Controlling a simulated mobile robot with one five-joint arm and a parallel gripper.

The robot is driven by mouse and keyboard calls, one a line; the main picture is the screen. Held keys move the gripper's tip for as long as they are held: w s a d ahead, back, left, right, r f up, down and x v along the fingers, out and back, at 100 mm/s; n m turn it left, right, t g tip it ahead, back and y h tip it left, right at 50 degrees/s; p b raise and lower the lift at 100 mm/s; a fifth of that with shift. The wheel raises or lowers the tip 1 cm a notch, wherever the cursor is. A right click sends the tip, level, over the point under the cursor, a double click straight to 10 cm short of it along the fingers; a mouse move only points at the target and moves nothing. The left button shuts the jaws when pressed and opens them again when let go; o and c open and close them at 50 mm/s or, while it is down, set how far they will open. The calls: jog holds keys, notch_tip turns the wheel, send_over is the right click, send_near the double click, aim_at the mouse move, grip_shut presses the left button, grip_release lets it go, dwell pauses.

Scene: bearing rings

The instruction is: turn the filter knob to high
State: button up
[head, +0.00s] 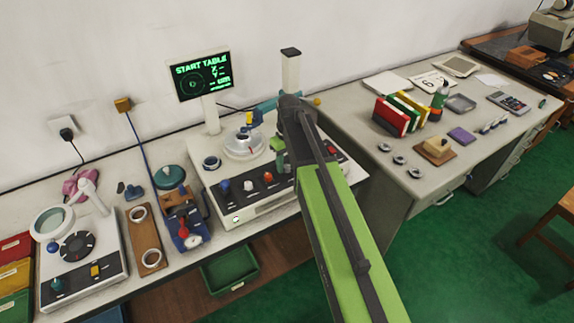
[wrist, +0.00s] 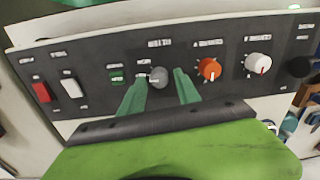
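The control panel (wrist: 215,92) of the white bench machine (head: 262,210) carries a row of knobs and switches. In the wrist view a grey knob (wrist: 158,76) sits between the two green fingers of my gripper (wrist: 160,84). The fingers are apart, one on each side of it, with a gap visible; I see no clear contact. Its pointer and the panel lettering are too blurred to read, so I cannot confirm which label it has. In the head view my arm hides this knob.
Beside the grey knob are an orange knob (wrist: 209,69), a white knob (wrist: 258,64) and a dark knob (wrist: 299,67). On the other side are a green button (wrist: 117,77), a white switch (wrist: 71,87) and a red switch (wrist: 41,92). A lit screen (head: 202,75) stands behind the machine.

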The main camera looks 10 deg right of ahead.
grip_shut()
jog(key=shift+d, duration=0.15)
jog(key=m, duration=0.3)
jog(key=shift+m, duration=0.3)
jog(key=m, duration=0.5)
jog(key=shift+m, duration=0.3)
dwell(0.4)
